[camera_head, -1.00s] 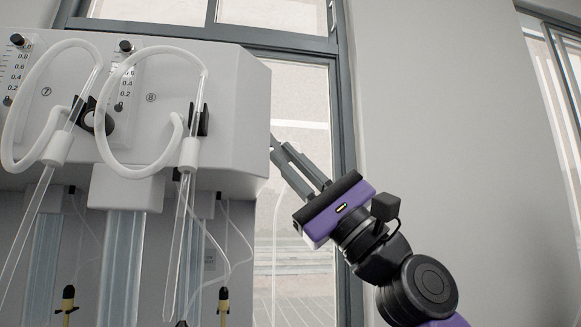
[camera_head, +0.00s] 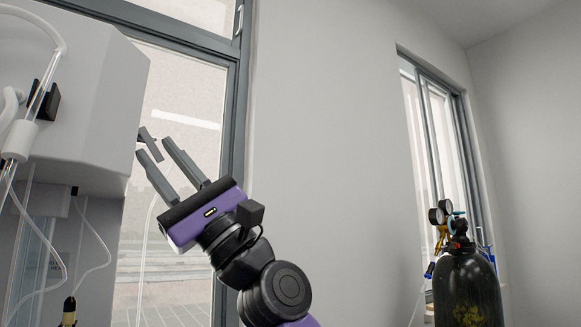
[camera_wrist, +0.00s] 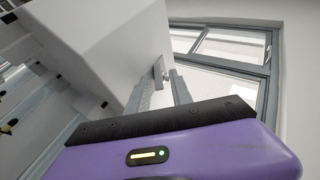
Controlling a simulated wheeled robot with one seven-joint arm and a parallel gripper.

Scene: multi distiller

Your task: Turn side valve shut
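The side valve is a small grey lever (camera_head: 149,138) on the right side of the white distiller housing (camera_head: 85,95). It also shows in the wrist view as a small pale block (camera_wrist: 159,70) on the housing's side face. My gripper (camera_head: 154,147) is open, with its two grey fingers apart and pointing up and left at the lever. In the wrist view the fingertips (camera_wrist: 160,82) lie close to the lever, apparently on either side of it. I cannot tell whether either finger touches it.
Glass tubes and white hoses (camera_head: 22,140) hang at the left under the housing. A window (camera_head: 185,90) stands behind the gripper. A black gas cylinder (camera_head: 466,290) with gauges stands at the lower right. The space between my arm and the cylinder looks clear.

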